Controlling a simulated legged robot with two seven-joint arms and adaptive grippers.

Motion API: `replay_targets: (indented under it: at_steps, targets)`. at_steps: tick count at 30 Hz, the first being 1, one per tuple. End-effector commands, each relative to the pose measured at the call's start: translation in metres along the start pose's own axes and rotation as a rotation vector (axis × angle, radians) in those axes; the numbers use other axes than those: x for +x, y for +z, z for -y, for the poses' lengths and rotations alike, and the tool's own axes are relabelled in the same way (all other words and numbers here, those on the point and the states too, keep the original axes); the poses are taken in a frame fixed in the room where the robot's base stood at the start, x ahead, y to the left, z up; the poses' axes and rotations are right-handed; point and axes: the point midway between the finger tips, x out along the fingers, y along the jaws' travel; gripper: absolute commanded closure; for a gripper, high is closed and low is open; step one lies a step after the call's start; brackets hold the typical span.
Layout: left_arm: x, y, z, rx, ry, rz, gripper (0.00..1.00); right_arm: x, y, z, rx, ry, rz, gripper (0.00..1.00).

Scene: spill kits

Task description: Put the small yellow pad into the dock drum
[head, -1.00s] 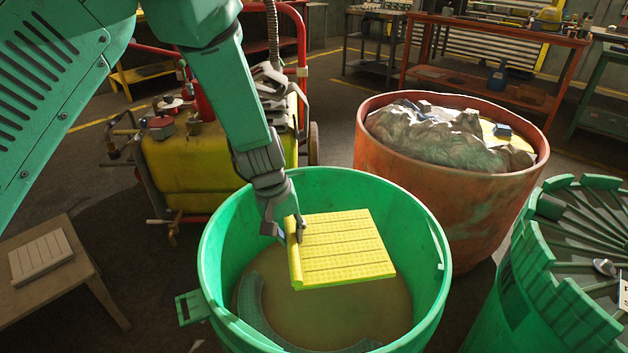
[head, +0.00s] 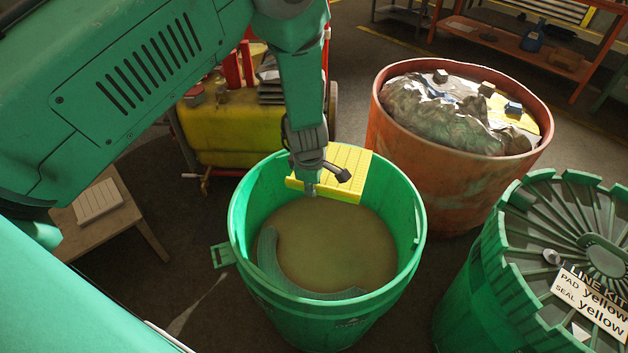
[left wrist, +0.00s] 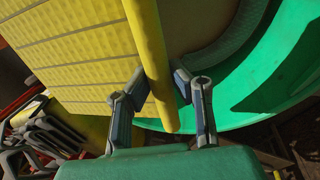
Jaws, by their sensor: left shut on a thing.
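The yellow pad (head: 355,162), ribbed and with a thick rolled edge, is held near the far rim of the open green drum (head: 240,235) in the head view. It overlaps that rim in the picture; I cannot tell whether it touches it. My left gripper (head: 322,180) is over the drum and hides part of the pad. The left wrist view shows the left gripper (left wrist: 160,88) shut on the rolled edge of the pad (left wrist: 75,50). No marking shows which drum is the dock drum. My right gripper is not seen.
The open drum has a brownish floor with a curved green sock (head: 275,265). A rusty orange drum (head: 430,185) with a crumpled bag stands at the back right. A lidded green drum (head: 480,300) labelled LINE KIT is at right. A pale pad (head: 97,202) lies on a stool (head: 140,225).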

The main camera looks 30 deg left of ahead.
Motion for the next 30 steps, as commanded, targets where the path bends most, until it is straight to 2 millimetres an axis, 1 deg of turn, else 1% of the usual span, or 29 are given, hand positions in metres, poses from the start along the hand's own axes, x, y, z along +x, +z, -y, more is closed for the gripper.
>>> replay_targets:
  at_steps: [1, 8, 15, 30]
  targets:
    - [0.006, 0.000, 0.001, 0.001, 0.000, 0.000, 1.00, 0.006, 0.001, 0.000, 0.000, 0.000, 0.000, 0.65]
    - [0.028, 0.000, 0.006, 0.003, 0.000, 0.001, 1.00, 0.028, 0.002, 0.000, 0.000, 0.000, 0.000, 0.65]
    - [0.057, -0.001, 0.012, 0.003, 0.000, 0.001, 1.00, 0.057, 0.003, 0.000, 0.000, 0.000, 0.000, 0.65]
    - [0.114, 0.000, 0.024, 0.003, 0.001, 0.001, 1.00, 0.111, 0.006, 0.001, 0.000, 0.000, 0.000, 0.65]
